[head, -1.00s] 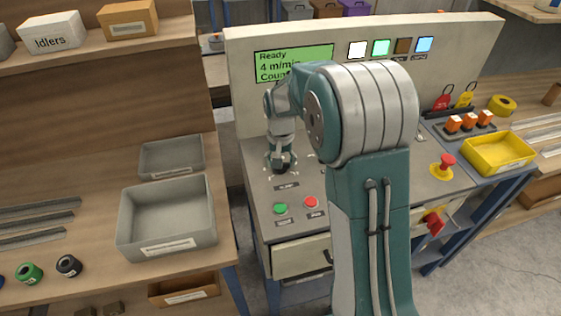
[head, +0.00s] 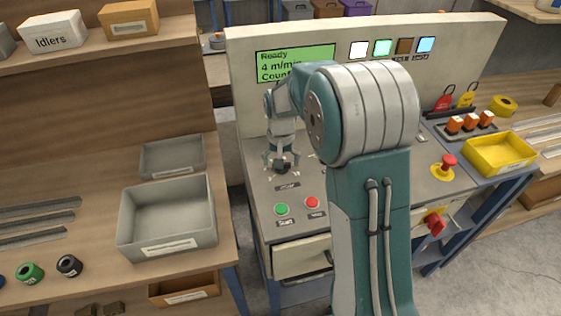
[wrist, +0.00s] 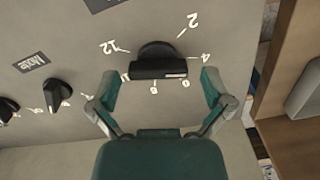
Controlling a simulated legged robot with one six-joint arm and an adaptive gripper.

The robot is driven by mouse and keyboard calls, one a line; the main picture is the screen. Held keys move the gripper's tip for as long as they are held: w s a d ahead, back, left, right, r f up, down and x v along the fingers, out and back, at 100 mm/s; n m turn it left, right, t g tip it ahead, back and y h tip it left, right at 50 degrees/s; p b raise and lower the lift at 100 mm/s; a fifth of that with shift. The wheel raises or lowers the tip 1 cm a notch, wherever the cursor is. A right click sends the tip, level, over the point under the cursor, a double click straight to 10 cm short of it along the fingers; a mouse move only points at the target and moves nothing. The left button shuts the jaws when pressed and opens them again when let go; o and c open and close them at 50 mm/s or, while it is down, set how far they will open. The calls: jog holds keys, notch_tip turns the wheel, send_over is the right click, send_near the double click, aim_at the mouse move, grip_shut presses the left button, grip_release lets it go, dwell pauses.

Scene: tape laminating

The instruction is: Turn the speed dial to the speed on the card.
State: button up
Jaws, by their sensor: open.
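The black speed dial (wrist: 158,62) sits on the grey panel in the wrist view, with 2, 4, 12 and other numbers around it. Its bar lies crosswise, and a white mark on it is at the right end, towards the 4. My gripper (wrist: 158,84) is open, one finger on each side of the dial and apart from it. In the head view my gripper (head: 281,164) is over the dial (head: 282,169), which is partly hidden. The green display (head: 290,62) reads "Ready" and "4 m/min"; my arm hides part of it. I cannot make out a speed card.
A mode knob (wrist: 57,94) and another black knob (wrist: 7,109) are left of the dial in the wrist view. Green (head: 281,209) and red (head: 312,202) buttons are in front of my gripper. A red emergency button (head: 448,161) and yellow tray (head: 499,153) stand at right.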

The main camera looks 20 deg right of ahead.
notch_tip(320, 180, up, 12)
dwell(0.6)
jog(key=s+r+n+t, duration=0.1)
jog(key=s+r, duration=0.3)
jog(key=s, duration=0.3)
jog(key=s+r+t, duration=0.2)
jog(key=s+r, duration=0.1)
jog(key=s, duration=0.4)
jog(key=s+f+n+t, duration=0.1)
jog(key=s+n+t, duration=0.1)
jog(key=s, duration=1.1)
jog(key=shift+s+f+t, duration=0.15)
jog(key=shift+f+t, duration=0.1)
jog(key=shift+t, duration=0.05)
